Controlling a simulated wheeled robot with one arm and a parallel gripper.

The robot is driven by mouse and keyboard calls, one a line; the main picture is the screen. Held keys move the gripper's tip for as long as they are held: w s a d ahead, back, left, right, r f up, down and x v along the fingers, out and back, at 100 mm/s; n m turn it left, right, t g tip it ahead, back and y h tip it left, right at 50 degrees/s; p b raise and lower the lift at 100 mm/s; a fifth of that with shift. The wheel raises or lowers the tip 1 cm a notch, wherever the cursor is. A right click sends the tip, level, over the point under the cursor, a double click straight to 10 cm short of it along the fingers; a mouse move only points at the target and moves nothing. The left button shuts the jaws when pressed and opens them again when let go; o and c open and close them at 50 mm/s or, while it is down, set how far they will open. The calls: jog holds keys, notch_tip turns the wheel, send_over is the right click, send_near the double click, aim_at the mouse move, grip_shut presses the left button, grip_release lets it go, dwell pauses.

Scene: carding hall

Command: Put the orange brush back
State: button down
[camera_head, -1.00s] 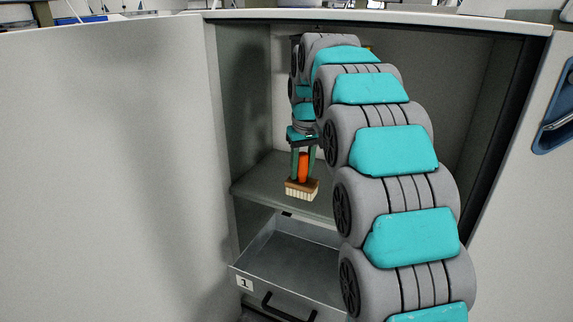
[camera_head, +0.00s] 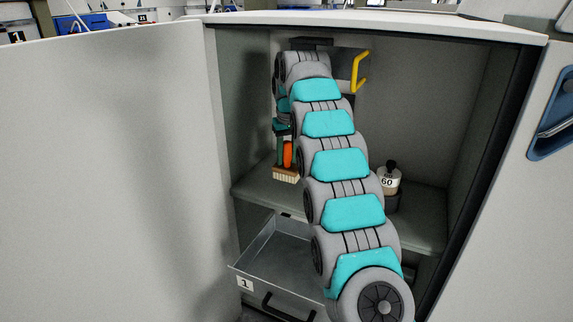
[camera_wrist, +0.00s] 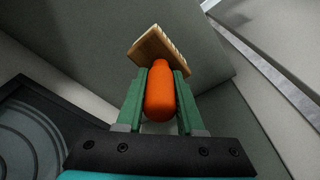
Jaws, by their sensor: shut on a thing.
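The orange brush has an orange handle, a wooden block and pale bristles. In the head view the brush (camera_head: 287,155) hangs bristles down inside the open cabinet, over the left part of its shelf. My gripper (camera_head: 284,150) is shut on the orange handle, partly hidden behind my arm. In the wrist view the green fingers of my gripper (camera_wrist: 160,100) stand on both sides of the orange handle (camera_wrist: 160,92), with the wooden block (camera_wrist: 160,48) beyond the fingertips. I cannot tell whether the bristles touch the shelf.
The cabinet shelf (camera_head: 262,194) also bears a dark-based pot marked 60 (camera_head: 389,182) at the right. A yellow handle (camera_head: 360,72) shows higher up. Below, an open metal drawer marked 1 (camera_head: 243,283) juts out. The cabinet's side walls are close on the left. My arm hides the shelf's middle.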

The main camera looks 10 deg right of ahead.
aim_at(288, 143)
jog(key=shift+f, duration=0.15)
jog(key=shift+f, duration=1.6)
jog(key=shift+f, duration=0.1)
jog(key=c, duration=0.5)
grip_release()
jog(key=shift+c, duration=0.2)
jog(key=shift+s+d+r, duration=0.1)
jog(key=shift+s+r, duration=0.05)
jog(key=shift+r, duration=1.1)
jog(key=shift+s+a+r, duration=0.1)
jog(key=shift+s+r, duration=0.1)
jog(key=shift+r, duration=1.1)
jog(key=shift+s+d+r, duration=0.1)
jog(key=shift+s+r, duration=0.05)
jog(key=shift+r, duration=1.1)
